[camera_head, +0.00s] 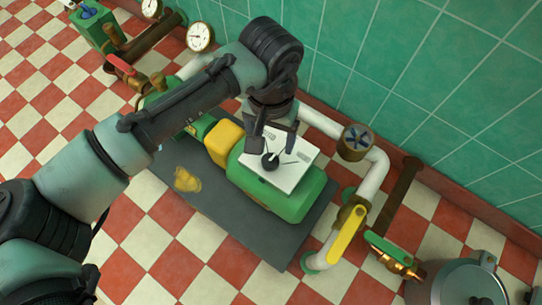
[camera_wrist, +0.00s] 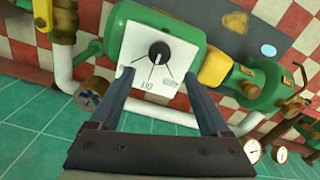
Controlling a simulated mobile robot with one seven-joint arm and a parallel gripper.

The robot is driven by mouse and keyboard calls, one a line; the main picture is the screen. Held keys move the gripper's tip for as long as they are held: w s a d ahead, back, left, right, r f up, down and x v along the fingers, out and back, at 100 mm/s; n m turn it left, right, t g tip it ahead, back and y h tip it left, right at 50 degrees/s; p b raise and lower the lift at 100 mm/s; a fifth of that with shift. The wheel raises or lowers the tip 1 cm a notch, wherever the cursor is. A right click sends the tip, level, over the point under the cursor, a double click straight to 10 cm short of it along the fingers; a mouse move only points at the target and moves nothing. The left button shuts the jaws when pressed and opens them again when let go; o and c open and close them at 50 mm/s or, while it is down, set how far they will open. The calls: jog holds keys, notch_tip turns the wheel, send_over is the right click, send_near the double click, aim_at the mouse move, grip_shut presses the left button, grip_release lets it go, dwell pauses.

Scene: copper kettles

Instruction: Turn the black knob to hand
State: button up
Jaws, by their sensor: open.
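The black knob (camera_head: 270,161) is round and sits on a white panel (camera_head: 287,178) on top of a green pump housing (camera_head: 296,207). In the wrist view the knob (camera_wrist: 159,50) shows a small pale mark on its lower side. Thin black lines fan out from it to labels on the panel (camera_wrist: 178,62) too small to read surely. My gripper (camera_head: 275,142) is open above the panel. In the wrist view its two fingers (camera_wrist: 158,78) are apart, below the knob in the picture, with nothing between them. I see no contact with the knob.
A yellow box (camera_head: 224,143) adjoins the housing. A green tiled wall (camera_head: 440,80) stands behind.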

aim_at(271, 158)
notch_tip(271, 158, down, 9)
jog(key=b, duration=0.5)
jog(key=shift+b, duration=0.35)
jog(key=shift+r, duration=0.1)
grip_shut()
